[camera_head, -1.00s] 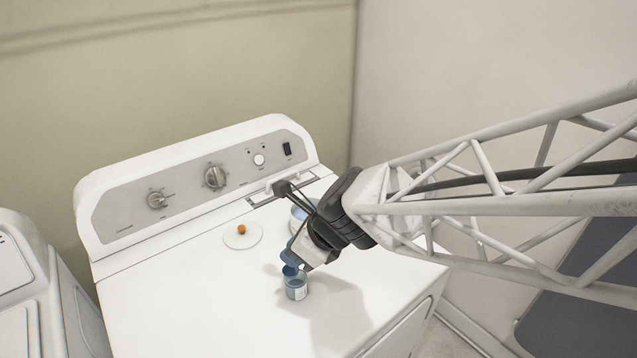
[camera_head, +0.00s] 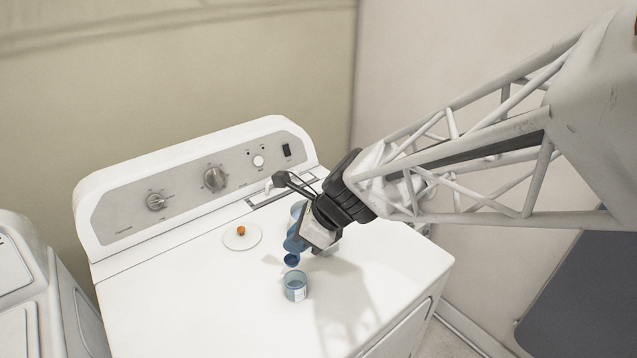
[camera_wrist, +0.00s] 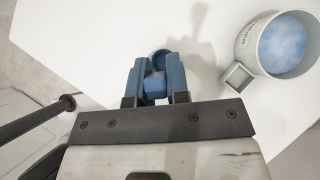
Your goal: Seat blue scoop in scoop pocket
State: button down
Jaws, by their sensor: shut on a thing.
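My gripper (camera_head: 295,243) has blue fingers shut on the blue scoop (camera_head: 291,260). In the wrist view, the handle of the scoop (camera_wrist: 155,86) is between the fingers, and its round bowl shows just beyond them. The scoop pocket (camera_wrist: 237,77) is a small open square frame on the side of the white tub (camera_wrist: 247,45), at the right of the wrist view. The tub holds blue powder. In the head view, my gripper mostly hides the tub and the pocket is not visible.
A white round lid with an orange knob (camera_head: 241,232) lies to the left. The control panel (camera_head: 185,185) rises at the back. The front left of the top is clear.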

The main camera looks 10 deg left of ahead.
jog(key=w+d+n+g+h, duration=0.1)
jog(key=w+d+n+g, duration=0.1)
jog(key=w+n, duration=0.2)
jog(key=w+d+n+g+h, duration=0.1)
jog(key=w+d+n+g, duration=0.2)
jog(key=w, duration=0.6)
jog(key=shift+w+d+f+n+g, duration=0.2)
jog(key=shift+d+f+n+g, duration=0.2)
jog(key=shift+n, duration=0.7)
jog(key=shift+f, duration=0.15)
jog(key=shift+f, duration=1.75)
jog(key=shift+f, duration=1.35)
dwell(1.5)
jog(key=c, duration=0.5)
grip_release()
jog(key=shift+c, duration=0.2)
